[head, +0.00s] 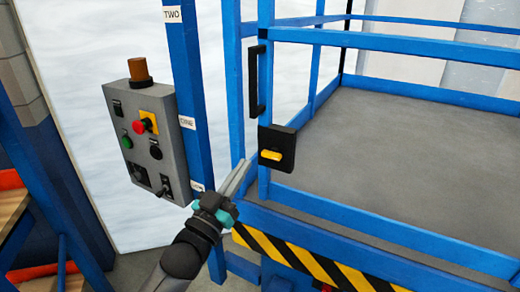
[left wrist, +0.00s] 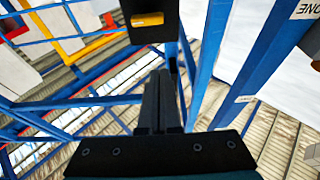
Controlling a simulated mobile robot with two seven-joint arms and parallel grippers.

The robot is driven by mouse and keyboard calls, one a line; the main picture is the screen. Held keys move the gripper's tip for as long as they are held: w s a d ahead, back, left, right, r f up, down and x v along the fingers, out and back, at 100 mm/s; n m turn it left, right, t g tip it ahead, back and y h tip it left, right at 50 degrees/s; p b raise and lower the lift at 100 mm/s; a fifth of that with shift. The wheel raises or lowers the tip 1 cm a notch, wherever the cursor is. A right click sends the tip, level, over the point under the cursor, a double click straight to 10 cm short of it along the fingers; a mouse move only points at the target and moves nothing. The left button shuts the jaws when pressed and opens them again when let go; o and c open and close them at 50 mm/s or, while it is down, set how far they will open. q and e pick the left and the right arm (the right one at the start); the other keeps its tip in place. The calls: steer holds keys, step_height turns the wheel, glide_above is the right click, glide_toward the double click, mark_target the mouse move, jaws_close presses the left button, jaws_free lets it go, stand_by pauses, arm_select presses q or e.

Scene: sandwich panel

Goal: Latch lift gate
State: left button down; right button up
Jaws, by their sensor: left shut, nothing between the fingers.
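The blue lift gate (head: 266,95) stands at the near corner of the lift platform. A black latch box (head: 287,138) with a yellow handle (head: 271,154) sits on it. The handle lies roughly level. In the left wrist view the latch box (left wrist: 150,36) and its yellow handle (left wrist: 147,19) show at the top. My left gripper (head: 240,175) is shut and empty, below and left of the latch and apart from it. Its closed fingers (left wrist: 158,95) point toward the latch in the left wrist view. My right gripper is not in view.
A grey control box (head: 146,145) with a red button and an orange lamp is on a blue post (head: 190,90) at the left. A black vertical grab handle (head: 257,80) is above the latch. The grey platform floor (head: 400,150) is clear. A yellow-black striped edge (head: 300,255) runs below.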

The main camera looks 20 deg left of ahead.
mark_target(273, 154)
arm_select(q)
steer(key=p+x, duration=0.1)
steer(key=x, duration=0.9)
steer(key=shift+w+f, duration=0.1)
steer(key=shift+w, duration=0.05)
step_height(273, 154, down, 3)
steer(key=shift+r, duration=0.1)
steer(key=shift+f, duration=0.65)
steer(key=shift+a+f+n+y+p, duration=0.15)
steer(key=shift+n+y+p, duration=0.45)
steer(key=shift+n, duration=1.2)
